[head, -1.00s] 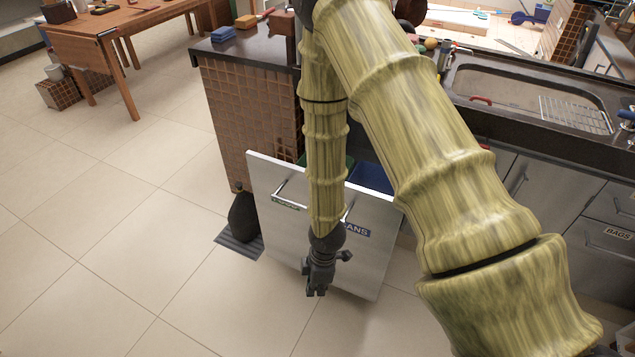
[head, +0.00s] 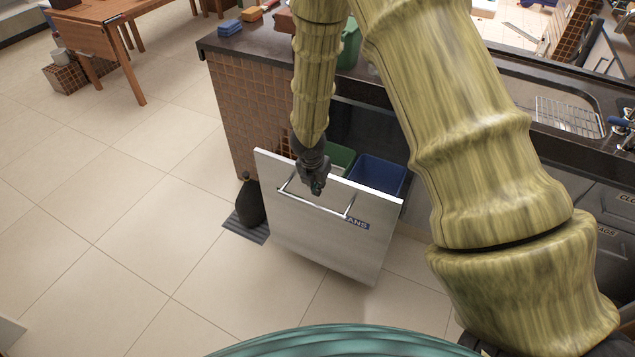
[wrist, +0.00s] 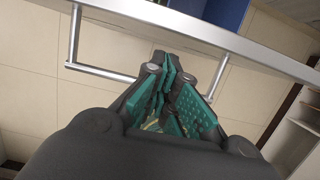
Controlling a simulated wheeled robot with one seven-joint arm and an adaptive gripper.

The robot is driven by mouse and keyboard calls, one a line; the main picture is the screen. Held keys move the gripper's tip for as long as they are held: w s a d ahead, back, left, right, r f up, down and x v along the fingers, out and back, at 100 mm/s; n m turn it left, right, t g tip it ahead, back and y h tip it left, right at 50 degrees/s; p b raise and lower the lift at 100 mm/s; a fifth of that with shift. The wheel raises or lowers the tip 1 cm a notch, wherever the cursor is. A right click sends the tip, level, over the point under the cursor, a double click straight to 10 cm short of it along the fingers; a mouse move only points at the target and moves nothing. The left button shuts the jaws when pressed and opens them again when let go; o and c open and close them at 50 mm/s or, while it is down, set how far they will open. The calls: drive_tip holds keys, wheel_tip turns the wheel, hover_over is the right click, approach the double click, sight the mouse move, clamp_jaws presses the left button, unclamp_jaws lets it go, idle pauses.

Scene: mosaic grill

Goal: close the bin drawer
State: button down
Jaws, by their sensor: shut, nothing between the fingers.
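The bin drawer (head: 318,235) is pulled out from under the counter, with a pale flat front and a bar handle (head: 322,208). A green bin (head: 340,158) and a blue bin (head: 378,175) show inside it. My gripper (head: 316,187) is shut and empty, at the top of the drawer front near the handle's left part. In the wrist view my gripper (wrist: 172,95) has its fingers together, between the two posts of the handle (wrist: 110,74), with the drawer's top edge (wrist: 200,38) beyond. I cannot tell whether it touches the drawer.
The dark counter (head: 250,42) with a tiled side stands behind the drawer. A black bag-like object (head: 250,203) on a grey mat (head: 245,230) is left of the drawer. Open tiled floor (head: 120,230) lies in front and to the left.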

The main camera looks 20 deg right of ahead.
sight(340, 196)
drive_tip(key=x, duration=0.6)
drive_tip(key=shift+f+b, duration=0.2)
drive_tip(key=shift+b, duration=0.15)
drive_tip(key=shift+w+r, duration=0.1)
drive_tip(key=shift+w, duration=0.05)
